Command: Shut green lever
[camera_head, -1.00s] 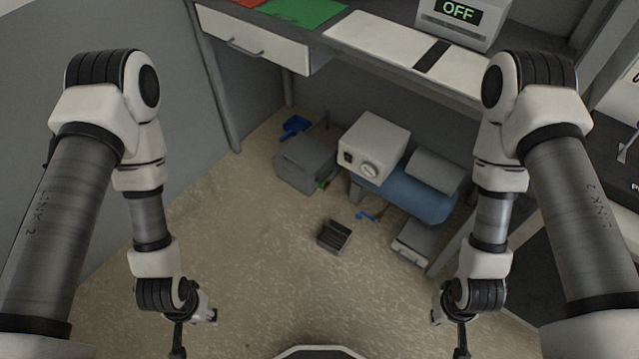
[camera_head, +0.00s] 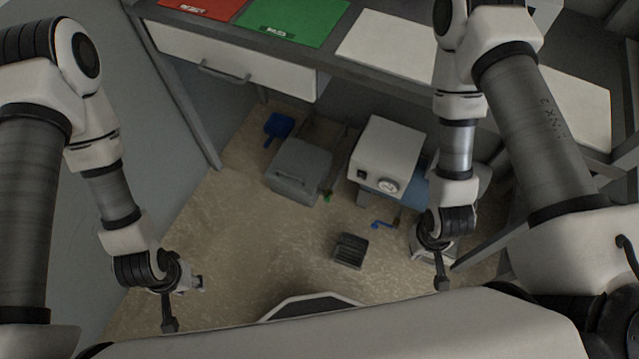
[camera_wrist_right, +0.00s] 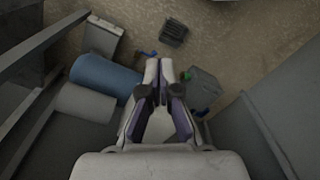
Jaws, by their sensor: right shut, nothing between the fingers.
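A small green piece (camera_head: 327,197), which looks like the green lever, sits low at the right side of a grey lidded box (camera_head: 299,171) under the bench. It also shows in the right wrist view (camera_wrist_right: 187,76), just right of the fingertips and apart from them. I cannot tell its exact angle. My right gripper (camera_wrist_right: 158,65) is shut and empty, above the floor. In the head view my right gripper (camera_head: 442,282) is small, at lower right. My left gripper (camera_head: 169,323) hangs at lower left, well away from the green piece; its jaws are too small to read.
A blue lever (camera_head: 382,224) lies low in front of a white machine with a dial (camera_head: 388,152). A dark slotted tray (camera_head: 351,251) sits on the floor. A blue scoop-like thing (camera_head: 278,127) is behind the grey box. The bench (camera_head: 330,55) overhangs them; floor at left is open.

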